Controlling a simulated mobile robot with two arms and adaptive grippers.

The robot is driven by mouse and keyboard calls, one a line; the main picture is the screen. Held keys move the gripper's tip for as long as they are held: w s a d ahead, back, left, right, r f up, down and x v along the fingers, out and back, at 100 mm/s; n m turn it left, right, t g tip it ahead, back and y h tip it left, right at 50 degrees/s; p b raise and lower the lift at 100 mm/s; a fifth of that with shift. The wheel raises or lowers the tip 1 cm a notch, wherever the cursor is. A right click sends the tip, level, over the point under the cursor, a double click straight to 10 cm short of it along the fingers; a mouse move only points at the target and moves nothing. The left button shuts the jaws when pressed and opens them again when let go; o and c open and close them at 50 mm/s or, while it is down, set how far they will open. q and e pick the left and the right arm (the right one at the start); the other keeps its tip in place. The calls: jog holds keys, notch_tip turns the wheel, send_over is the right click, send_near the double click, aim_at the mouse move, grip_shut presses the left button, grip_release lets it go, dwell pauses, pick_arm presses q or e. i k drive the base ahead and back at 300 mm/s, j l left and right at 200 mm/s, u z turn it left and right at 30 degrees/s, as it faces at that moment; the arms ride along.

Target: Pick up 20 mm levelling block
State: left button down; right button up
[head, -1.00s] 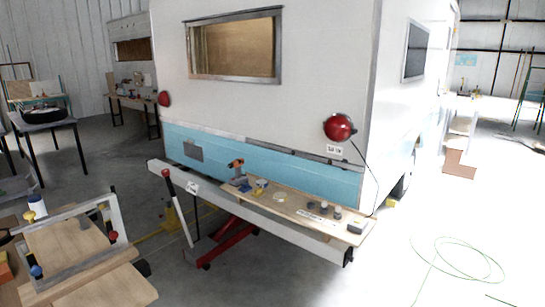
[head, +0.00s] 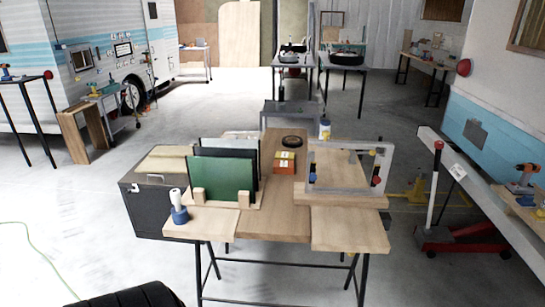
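I cannot make out a block marked 20 mm in the head view. A small orange box or block (head: 284,162) lies on the wooden worktable (head: 275,215) ahead, between a green panel in a rack and a clear frame. Its markings are too small to read. Pale wooden boards lie at the table's front corners, and their thickness cannot be read. Neither of my grippers shows in the head view.
On the table stand a green panel (head: 220,180), a clear frame (head: 345,165), a white-and-blue bottle (head: 178,207) and a black ring (head: 292,141). A red jack (head: 460,238) is right. A dark rounded thing (head: 125,298) is at bottom left. Floor at left is open.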

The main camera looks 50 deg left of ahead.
aim_at(279, 155)
jog(key=u, duration=1.6)
